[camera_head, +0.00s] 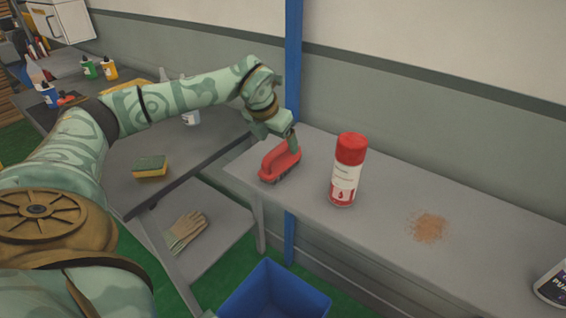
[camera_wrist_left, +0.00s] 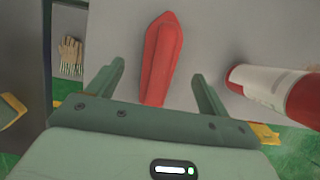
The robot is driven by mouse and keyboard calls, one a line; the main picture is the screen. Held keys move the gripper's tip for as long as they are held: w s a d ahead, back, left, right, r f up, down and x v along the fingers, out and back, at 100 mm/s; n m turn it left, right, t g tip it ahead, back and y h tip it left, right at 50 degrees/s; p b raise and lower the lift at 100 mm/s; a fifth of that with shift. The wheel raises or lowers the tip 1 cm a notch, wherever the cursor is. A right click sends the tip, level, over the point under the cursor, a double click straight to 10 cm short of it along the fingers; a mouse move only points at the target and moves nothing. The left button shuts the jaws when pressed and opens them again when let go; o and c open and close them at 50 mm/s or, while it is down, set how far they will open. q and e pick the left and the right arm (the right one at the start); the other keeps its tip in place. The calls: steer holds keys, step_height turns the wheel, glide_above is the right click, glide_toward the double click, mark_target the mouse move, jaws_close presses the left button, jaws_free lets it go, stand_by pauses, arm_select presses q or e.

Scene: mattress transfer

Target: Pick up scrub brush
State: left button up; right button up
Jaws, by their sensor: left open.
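The scrub brush (camera_head: 278,164) has a red handle and dark bristles and sits on the grey table near its left end. My left gripper (camera_head: 291,138) is open just above and behind the brush's far end in the head view. In the left wrist view the red brush (camera_wrist_left: 163,50) lies lengthwise between the two spread fingers of my left gripper (camera_wrist_left: 157,75), with a gap on each side. Its near end is partly hidden by the gripper body. My right gripper does not show.
A red-and-white spray can (camera_head: 346,172) stands close to the right of the brush. A brown powder patch (camera_head: 429,228) and a white bottle (camera_head: 553,284) are further right. A blue pole (camera_head: 292,60) rises behind. A sponge (camera_head: 150,167) lies on the left table. A blue bin (camera_head: 275,292) is below.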

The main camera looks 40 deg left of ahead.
mark_target(280, 147)
arm_select(q)
steer(key=b+x, duration=0.1)
steer(key=x, duration=0.5)
steer(key=shift+d, duration=0.1)
steer(key=shift+c, duration=0.9)
steer(key=c, duration=0.9)
